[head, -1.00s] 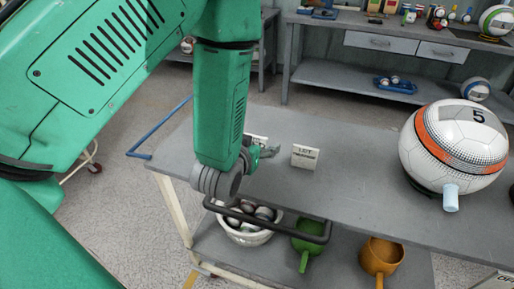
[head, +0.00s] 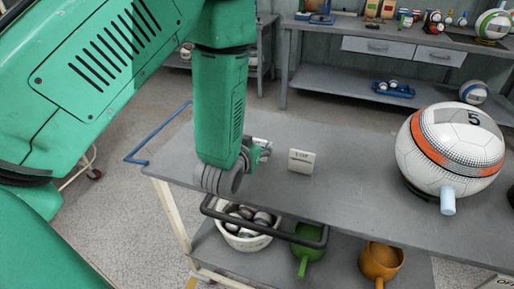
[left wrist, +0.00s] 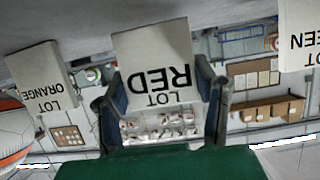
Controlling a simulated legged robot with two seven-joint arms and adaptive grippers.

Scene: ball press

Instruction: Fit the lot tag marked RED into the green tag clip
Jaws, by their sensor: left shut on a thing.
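The white lot tag marked RED (left wrist: 155,75) shows upside down in the left wrist view, between the two fingers of my left gripper (left wrist: 160,108), which is shut on it. I cannot tell whether the tag still touches the table. In the head view my left gripper (head: 264,151) is low over the grey table and its wrist hides most of the tag. The ORANGE tag (left wrist: 42,90) stands to one side; it also shows in the head view (head: 301,161). The tag ending in "EEN" (left wrist: 302,40) is on the other side. I cannot make out the green tag clip.
A large ball marked 5 (head: 450,150) sits on the table (head: 350,185) at the right.

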